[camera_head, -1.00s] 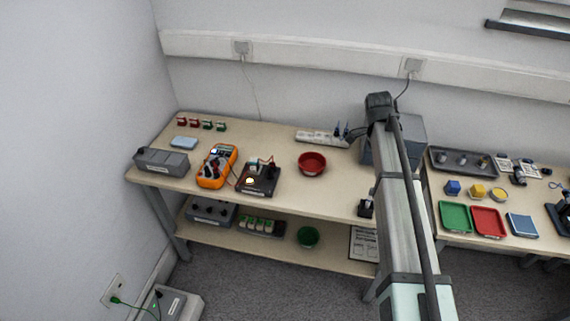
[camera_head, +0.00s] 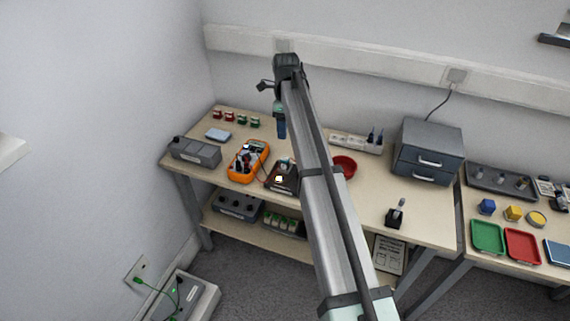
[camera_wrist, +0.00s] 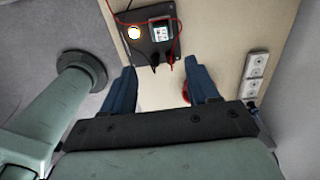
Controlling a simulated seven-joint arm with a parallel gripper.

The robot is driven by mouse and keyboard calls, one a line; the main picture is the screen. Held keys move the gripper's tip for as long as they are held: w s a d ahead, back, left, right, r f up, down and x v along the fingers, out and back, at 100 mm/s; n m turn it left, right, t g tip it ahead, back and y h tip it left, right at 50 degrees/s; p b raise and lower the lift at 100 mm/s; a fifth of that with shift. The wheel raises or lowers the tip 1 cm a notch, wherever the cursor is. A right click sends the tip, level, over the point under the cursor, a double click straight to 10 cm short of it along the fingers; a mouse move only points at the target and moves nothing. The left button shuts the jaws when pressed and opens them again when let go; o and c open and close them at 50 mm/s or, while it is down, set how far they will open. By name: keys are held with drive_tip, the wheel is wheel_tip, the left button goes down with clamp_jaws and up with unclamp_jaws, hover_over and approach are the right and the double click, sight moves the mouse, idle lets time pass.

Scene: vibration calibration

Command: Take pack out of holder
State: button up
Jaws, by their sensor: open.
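A dark box (camera_head: 282,178) with a lit round spot and a small pale block on top sits near the table's front edge, beside the orange meter. In the wrist view the dark box (camera_wrist: 142,50) shows red wires, dark clips and the pale block (camera_wrist: 160,32) set in it. This looks like the holder with the pack in it, but I cannot be sure. My gripper (camera_wrist: 158,72) is open and empty, its blue fingers spread. In the head view my gripper (camera_head: 281,128) hangs above the table, behind the box and apart from it.
The orange meter (camera_head: 248,162) and a grey case (camera_head: 195,151) stand left of the box. A red bowl (camera_head: 346,166) is to its right, partly behind my arm. A power strip (camera_head: 352,143) and grey drawers (camera_head: 429,152) are farther right. Several packs (camera_head: 284,223) lie on the lower shelf.

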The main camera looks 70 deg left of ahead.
hover_over(285, 158)
drive_tip(key=f, duration=0.8)
drive_tip(key=shift+d, duration=0.25)
drive_tip(key=shift+a+f, duration=0.15)
drive_tip(key=shift+f, duration=1.15)
drive_tip(key=shift+a+f, duration=0.15)
drive_tip(key=shift+f, duration=1.15)
drive_tip(key=shift+c, duration=0.3)
clamp_jaws()
